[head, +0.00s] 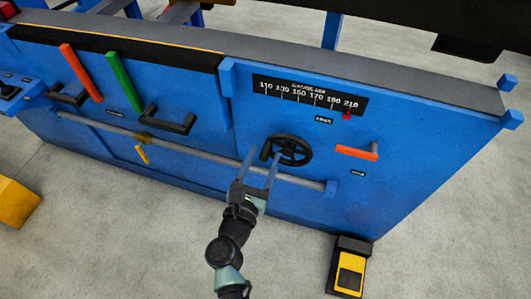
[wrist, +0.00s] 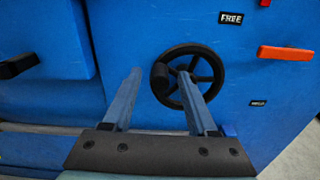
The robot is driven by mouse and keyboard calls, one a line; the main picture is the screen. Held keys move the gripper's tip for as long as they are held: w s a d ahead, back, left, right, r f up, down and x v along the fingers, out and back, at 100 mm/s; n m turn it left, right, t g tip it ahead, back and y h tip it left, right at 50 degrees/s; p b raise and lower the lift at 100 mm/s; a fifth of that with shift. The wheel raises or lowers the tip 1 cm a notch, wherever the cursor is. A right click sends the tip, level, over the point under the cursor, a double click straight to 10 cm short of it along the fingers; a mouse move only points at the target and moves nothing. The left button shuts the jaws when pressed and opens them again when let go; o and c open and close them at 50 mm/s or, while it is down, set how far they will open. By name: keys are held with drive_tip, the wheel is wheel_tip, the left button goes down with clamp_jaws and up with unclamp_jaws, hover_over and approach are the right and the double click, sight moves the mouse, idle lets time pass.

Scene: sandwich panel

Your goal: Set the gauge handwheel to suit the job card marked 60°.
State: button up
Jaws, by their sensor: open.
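The black gauge handwheel (head: 290,149) is on the front of the blue machine, below the gauge scale (head: 308,95), which runs from 110 to 210. A red pointer (head: 347,115) stands near the 210 end. In the wrist view the handwheel (wrist: 213,62) has a dark knob (wrist: 159,74) on the left of its rim. My gripper (head: 260,160) is open and empty, in front of the wheel's left side. In the wrist view its fingertips (wrist: 160,74) lie either side of the knob; I cannot tell whether they touch it. I see no job card marked 60°.
A FREE label (wrist: 230,18) is above the wheel. A red-orange lever (head: 356,153) is to its right. A grey rail (head: 200,141) runs across the panel just below. Black handles (head: 168,121) are at left. A yellow pedal (head: 349,275) stands on the floor.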

drive_tip(key=shift+x, duration=1.1)
clamp_jaws()
